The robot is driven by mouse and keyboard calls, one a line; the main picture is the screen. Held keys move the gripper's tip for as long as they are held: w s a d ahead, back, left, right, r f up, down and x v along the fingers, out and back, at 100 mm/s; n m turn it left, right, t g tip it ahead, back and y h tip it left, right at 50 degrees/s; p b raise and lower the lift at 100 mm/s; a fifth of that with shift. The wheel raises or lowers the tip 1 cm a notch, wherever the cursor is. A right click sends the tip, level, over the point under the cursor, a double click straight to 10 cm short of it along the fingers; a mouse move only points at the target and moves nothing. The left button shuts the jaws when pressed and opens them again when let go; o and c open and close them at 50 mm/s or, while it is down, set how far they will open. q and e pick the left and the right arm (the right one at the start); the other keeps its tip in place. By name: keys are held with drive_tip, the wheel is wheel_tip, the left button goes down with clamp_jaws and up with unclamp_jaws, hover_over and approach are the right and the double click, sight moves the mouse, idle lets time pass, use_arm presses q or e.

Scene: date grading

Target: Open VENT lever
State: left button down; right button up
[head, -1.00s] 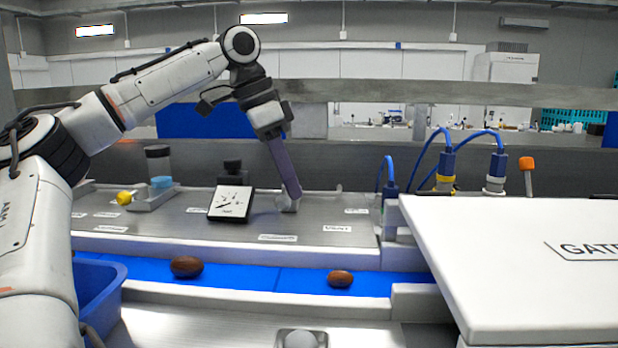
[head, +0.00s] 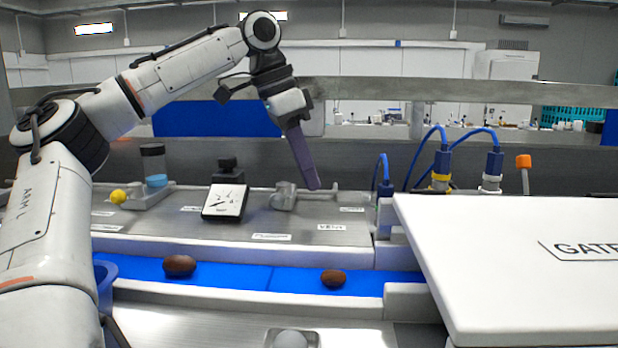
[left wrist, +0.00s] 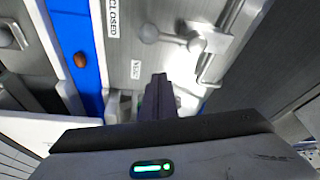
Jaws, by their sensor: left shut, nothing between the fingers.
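The grey metal lever fitting (head: 284,197) stands on the steel deck behind the VENT label (head: 331,227). In the left wrist view, the lever's round knob (left wrist: 149,33) points toward the belt side, near a CLOSED label (left wrist: 113,17). My left gripper (head: 314,186) is shut and empty, its dark fingers pointing down just right of the fitting in the head view. In the left wrist view, the fingertips (left wrist: 160,78) lie below the knob, with a visible gap between them. My right gripper is not in view.
A black-and-white gauge (head: 225,202) stands left of the lever. Brown dates (head: 333,279) lie on the blue belt (head: 300,282) in front. A white GATE panel (head: 500,260) fills the right foreground. Blue-hosed connectors (head: 441,168) stand behind it.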

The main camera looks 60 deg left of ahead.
use_arm(q)
drive_tip(key=a+v, duration=0.1)
drive_tip(key=v, duration=0.8)
drive_tip(key=shift+a+r, duration=0.1)
